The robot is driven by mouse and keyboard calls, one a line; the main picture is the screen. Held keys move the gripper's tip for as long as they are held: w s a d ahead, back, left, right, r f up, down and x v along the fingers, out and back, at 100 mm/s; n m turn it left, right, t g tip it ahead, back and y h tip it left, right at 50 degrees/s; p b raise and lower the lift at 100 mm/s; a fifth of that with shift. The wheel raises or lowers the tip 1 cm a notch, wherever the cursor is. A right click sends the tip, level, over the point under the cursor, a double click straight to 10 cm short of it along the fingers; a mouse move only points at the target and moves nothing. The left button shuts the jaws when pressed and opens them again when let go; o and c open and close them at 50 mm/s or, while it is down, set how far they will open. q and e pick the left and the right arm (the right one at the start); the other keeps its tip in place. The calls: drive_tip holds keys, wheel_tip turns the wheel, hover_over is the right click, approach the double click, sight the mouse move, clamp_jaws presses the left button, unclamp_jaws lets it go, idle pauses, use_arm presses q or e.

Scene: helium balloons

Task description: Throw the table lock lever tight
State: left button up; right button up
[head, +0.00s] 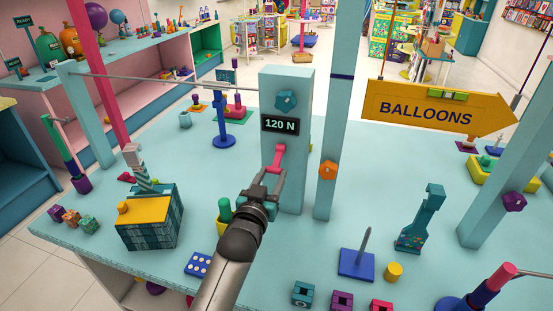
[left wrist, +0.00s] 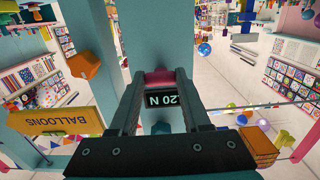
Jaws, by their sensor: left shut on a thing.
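The pink lock lever (head: 279,153) sits on the front of a teal post (head: 295,88), below a dark display (head: 280,124) that reads 120 N. A teal knob (head: 286,101) is above the display. My left gripper (head: 273,173) is shut on the lever's lower end. In the left wrist view the pink lever (left wrist: 160,77) lies between the fingertips, with part of the display (left wrist: 166,99) behind it. The lever hangs down, slightly slanted to the left. My right gripper is not in view.
A teal column with an orange knob (head: 327,170) stands close to the right of the post. A yellow BALLOONS sign (head: 434,110) hangs farther right. A patterned block (head: 151,221), a blue base with a spike (head: 357,262) and a teal upright piece (head: 421,222) stand on the table.

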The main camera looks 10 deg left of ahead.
use_arm(q)
drive_tip(key=shift+f, duration=0.45)
drive_tip(key=shift+w+f+b, duration=0.4)
drive_tip(key=shift+f+b, duration=0.15)
drive_tip(key=shift+f, duration=0.2)
